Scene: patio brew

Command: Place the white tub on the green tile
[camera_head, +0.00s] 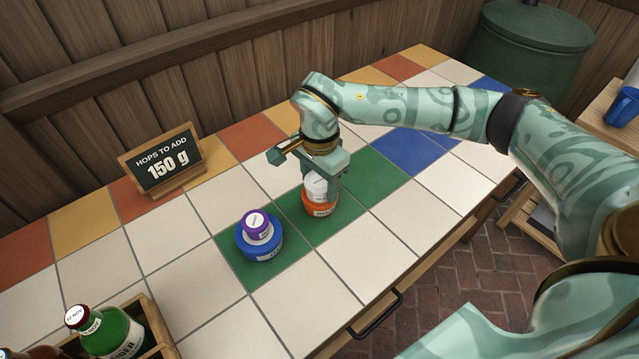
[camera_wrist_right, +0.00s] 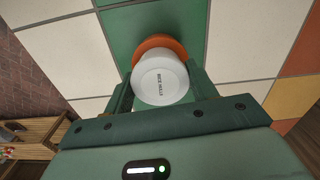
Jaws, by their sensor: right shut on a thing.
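The white tub (camera_head: 318,187) is between the fingers of my right gripper (camera_head: 320,184), which is shut on it. It is upright, directly over an orange tub (camera_head: 320,208) on the middle green tile (camera_head: 292,208). I cannot tell whether the two tubs touch. In the right wrist view the white tub (camera_wrist_right: 160,80) shows its lettered lid between the fingers, with the orange tub (camera_wrist_right: 158,43) partly hidden behind it. Two other green tiles adjoin, one farther right (camera_head: 378,175) and one nearer left (camera_head: 276,276). My left gripper is not in view.
A purple tub (camera_head: 255,223) stands on a blue tub (camera_head: 259,246) on the nearer green tile. A chalkboard sign (camera_head: 165,160) reads "HOPS TO ADD 150 g". A wooden crate (camera_head: 150,318) with bottles is at lower left. The white tiles in front are clear.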

